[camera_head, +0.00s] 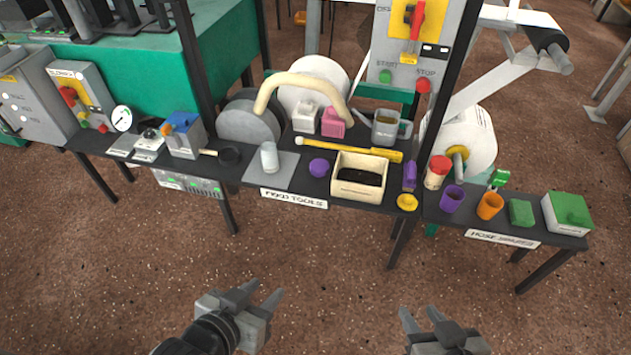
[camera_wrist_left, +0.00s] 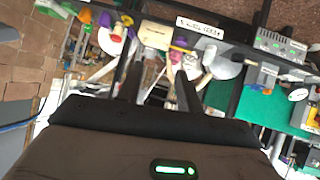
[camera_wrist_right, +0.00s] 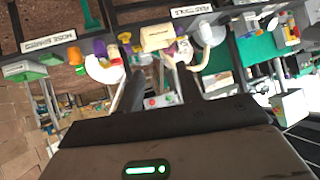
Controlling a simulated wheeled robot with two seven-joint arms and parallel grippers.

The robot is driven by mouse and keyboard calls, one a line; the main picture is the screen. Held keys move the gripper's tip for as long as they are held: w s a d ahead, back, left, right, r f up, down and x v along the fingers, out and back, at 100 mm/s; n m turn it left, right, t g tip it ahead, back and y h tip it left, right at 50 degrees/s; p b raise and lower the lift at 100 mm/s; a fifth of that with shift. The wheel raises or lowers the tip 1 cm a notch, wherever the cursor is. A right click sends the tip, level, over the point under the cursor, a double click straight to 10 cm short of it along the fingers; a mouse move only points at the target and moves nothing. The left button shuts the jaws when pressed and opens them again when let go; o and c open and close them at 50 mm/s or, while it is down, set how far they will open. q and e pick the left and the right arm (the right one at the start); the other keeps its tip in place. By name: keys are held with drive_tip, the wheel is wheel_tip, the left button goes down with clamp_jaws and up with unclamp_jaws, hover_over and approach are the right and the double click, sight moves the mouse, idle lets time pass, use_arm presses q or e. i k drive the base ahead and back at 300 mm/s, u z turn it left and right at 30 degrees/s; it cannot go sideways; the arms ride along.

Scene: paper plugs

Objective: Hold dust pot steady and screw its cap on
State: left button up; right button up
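A small pale glass jar (camera_head: 269,157), which looks like the dust pot, stands upright on a grey mat on the dark bench. A round purple cap (camera_head: 319,167) lies to its right, apart from it. A yellow cap-like piece (camera_head: 407,202) lies further right, near the bench edge; I cannot tell for certain which cap belongs to the pot. My left gripper (camera_head: 263,291) is open and empty in front of the bench. My right gripper (camera_head: 421,315) is also open and empty, further right. Both grippers' spread fingers show in their wrist views. Neither touches anything.
A cream box with dark contents (camera_head: 360,179) stands right of the purple cap. A yellow rod (camera_head: 350,149) lies behind it. A red-and-white jar (camera_head: 437,172), purple cup (camera_head: 452,198) and orange cup (camera_head: 489,206) stand right. A black pan (camera_head: 228,154) is left. Open floor lies before the bench.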

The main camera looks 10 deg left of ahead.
sight(269, 154)
drive_tip(key=u, duration=0.05)
drive_tip(key=i, duration=1.3)
drive_tip(key=z, duration=0.65)
